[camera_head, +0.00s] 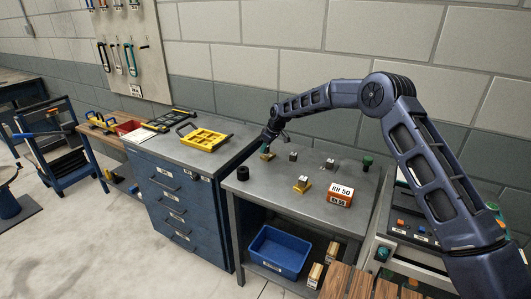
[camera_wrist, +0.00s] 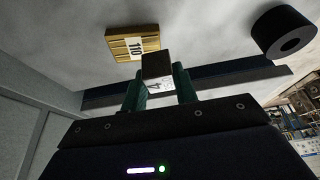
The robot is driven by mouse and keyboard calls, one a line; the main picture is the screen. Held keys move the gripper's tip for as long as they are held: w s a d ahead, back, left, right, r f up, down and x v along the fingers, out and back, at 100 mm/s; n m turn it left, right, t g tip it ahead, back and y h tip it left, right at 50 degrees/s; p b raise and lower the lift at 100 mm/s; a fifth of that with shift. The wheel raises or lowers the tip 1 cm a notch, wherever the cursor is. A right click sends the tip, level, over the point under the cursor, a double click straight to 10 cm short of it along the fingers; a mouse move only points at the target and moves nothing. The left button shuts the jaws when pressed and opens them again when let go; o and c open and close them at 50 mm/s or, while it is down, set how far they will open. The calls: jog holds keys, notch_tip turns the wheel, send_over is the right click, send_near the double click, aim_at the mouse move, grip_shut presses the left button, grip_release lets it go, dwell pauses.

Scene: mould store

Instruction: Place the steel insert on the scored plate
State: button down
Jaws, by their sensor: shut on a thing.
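My gripper (camera_wrist: 160,92) is shut on a small dark metal block, the steel insert (camera_wrist: 157,66), with a white numbered label. A yellow, brass-like scored plate (camera_wrist: 132,42) with grooves and a "110" label lies just beyond the insert in the wrist view. The insert overlaps the plate's edge in the picture; I cannot tell whether they touch. In the head view my gripper (camera_head: 270,139) is low over the bench's far left part, with the yellow plate (camera_head: 266,155) just below it. The insert cannot be made out there.
On the grey bench (camera_head: 270,195) stand a black ring (camera_head: 243,173), also in the wrist view (camera_wrist: 285,34), small metal blocks (camera_head: 293,156) (camera_head: 330,163), a second yellow plate with a block on it (camera_head: 302,185), and an orange "RH 50" box (camera_head: 340,194). The front left is clear.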

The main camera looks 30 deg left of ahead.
aim_at(266, 151)
jog(key=shift+f, duration=1.35)
jog(key=shift+f, duration=0.15)
jog(key=c, duration=1.1)
grip_release()
jog(key=shift+v, duration=6.15)
jog(key=shift+a, duration=0.1)
